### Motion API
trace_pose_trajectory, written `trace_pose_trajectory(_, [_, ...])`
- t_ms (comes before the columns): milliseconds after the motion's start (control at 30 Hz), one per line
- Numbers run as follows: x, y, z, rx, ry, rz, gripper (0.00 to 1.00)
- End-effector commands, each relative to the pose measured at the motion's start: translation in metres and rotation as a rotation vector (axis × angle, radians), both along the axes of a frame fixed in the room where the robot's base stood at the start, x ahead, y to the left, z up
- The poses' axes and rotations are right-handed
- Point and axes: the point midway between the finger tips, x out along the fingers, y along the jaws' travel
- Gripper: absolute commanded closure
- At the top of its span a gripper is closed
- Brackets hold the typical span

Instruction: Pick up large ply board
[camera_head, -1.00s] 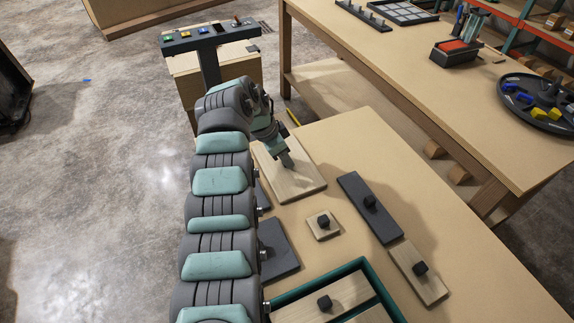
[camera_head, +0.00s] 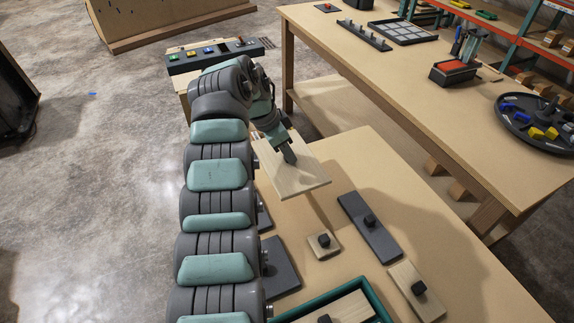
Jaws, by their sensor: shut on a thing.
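The large ply board (camera_head: 302,181) is a pale, square wooden panel at the far end of the near table. My gripper (camera_head: 289,156) is shut on it near its middle, where the fingers hide the knob. The board is held above the tabletop, slightly tilted, with a shadow on the table to its right. My arm comes up from the bottom of the view and hides the area to the left of the board.
On the near table (camera_head: 445,250) lie a dark long board (camera_head: 384,241), a small ply board (camera_head: 330,250), a narrow ply board (camera_head: 408,277), a dark board (camera_head: 281,263) and a green-rimmed tray (camera_head: 371,293). A bigger workbench (camera_head: 420,85) stands behind. A button console (camera_head: 185,63) is back left.

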Motion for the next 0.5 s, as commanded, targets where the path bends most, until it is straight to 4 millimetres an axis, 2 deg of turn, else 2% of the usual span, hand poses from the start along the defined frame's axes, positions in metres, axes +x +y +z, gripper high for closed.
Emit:
trace_pose_trajectory(33, [0.001, -0.001, 0.027, 0.001, -0.004, -0.001, 1.00])
trace_pose_trajectory(200, [0.000, -0.002, 0.082, 0.001, -0.002, 0.000, 1.00])
trace_pose_trajectory(400, [0.000, -0.003, 0.137, -0.003, -0.002, -0.001, 1.00])
trace_pose_trajectory(500, [0.000, -0.001, 0.149, -0.001, 0.000, 0.000, 1.00])
